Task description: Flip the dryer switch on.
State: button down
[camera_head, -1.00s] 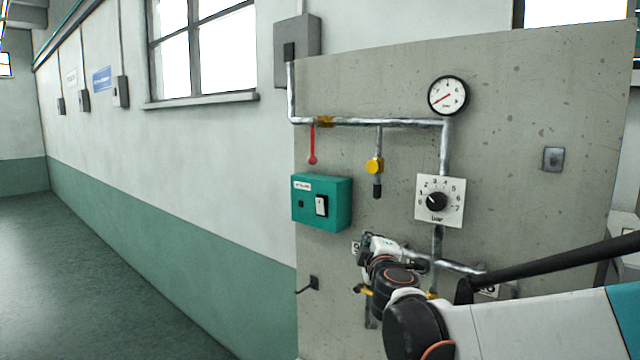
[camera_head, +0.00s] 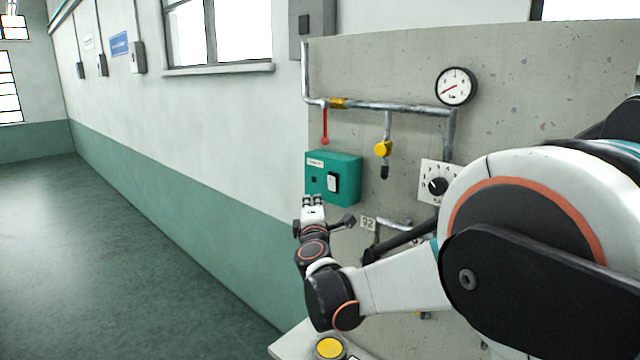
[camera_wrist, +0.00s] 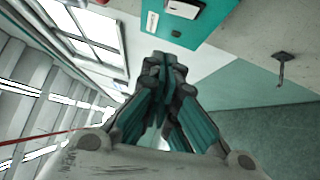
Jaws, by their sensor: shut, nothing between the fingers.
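The dryer box is most likely the green box (camera_head: 345,172) on the concrete panel, with a white rocker switch (camera_head: 333,182) in a black frame on its front. The switch's position is too small to tell. In the wrist view the green box (camera_wrist: 178,28) is at the top, with part of the white switch (camera_wrist: 184,8) at the picture's edge. My gripper (camera_head: 313,201) is in front of and just below the box's lower left part, apart from the switch as far as I can tell. Its fingers (camera_wrist: 160,62) are together and empty.
A red-handled lever (camera_head: 325,128), a yellow valve (camera_head: 383,149) and a pipe are above the box. A numbered dial (camera_head: 438,186) and gauge (camera_head: 456,86) are to the right. A yellow button (camera_head: 329,347) is at the bottom. Open floor lies left.

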jog(key=w+d+r+p, duration=0.1)
jog(key=w+p, duration=0.3)
jog(key=w, duration=0.9)
jog(key=shift+r, duration=0.3)
jog(key=shift+d, duration=0.15)
jog(key=shift+w+d+r+b, duration=0.2)
jog(key=shift+w+b, duration=0.05)
jog(key=shift+b, duration=0.25)
jog(key=s+a+r+b, duration=0.1)
jog(key=s+b, duration=0.2)
jog(key=s, duration=1)
jog(key=shift+r, duration=0.25)
